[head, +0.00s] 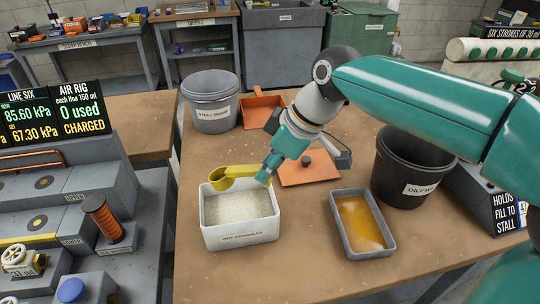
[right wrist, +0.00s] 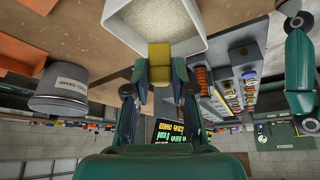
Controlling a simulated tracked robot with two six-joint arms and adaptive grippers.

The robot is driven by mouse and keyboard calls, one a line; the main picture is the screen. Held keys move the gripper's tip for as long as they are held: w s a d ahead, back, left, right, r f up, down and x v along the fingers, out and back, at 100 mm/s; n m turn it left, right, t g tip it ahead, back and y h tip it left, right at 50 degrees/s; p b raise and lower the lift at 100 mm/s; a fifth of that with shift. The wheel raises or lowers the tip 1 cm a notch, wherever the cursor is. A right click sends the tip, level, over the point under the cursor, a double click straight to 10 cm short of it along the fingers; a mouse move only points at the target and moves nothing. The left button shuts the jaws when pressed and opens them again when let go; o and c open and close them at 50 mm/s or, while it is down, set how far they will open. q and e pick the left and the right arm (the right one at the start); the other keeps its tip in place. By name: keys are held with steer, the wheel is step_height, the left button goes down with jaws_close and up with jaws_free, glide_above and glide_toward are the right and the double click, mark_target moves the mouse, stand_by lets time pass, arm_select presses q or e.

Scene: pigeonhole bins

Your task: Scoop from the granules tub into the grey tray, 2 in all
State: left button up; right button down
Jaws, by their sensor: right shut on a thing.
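The white granules tub (head: 240,241) stands on the brown bench, filled with pale granules; it also shows at the top of the right wrist view (right wrist: 118,22). My right gripper (head: 268,172) is shut on the handle of a yellow scoop (head: 228,174), above the tub's back rim. The scoop's yellow end also shows between the fingers in the right wrist view (right wrist: 158,62). I cannot tell whether its bowl holds anything. The grey tray (head: 343,239) lies right of the tub, its inside amber with a paler patch. My left gripper is in neither view.
A black oily-waste bin (head: 393,172) stands right of and behind the tray. An orange plate with a black knob (head: 300,178) lies behind the tub. A grey swarf bucket (head: 212,112) and an orange dustpan (head: 258,112) stand further back. Bench between tub and tray is clear.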

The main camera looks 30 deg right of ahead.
steer(key=shift+w+a+r+g+h+p, duration=0.45)
steer(key=shift+g+h+p, duration=0.2)
steer(key=shift+p, duration=1.4)
step_height(320, 180, down, 10)
steer(key=b, duration=0.7)
steer(key=shift+b, duration=0.4)
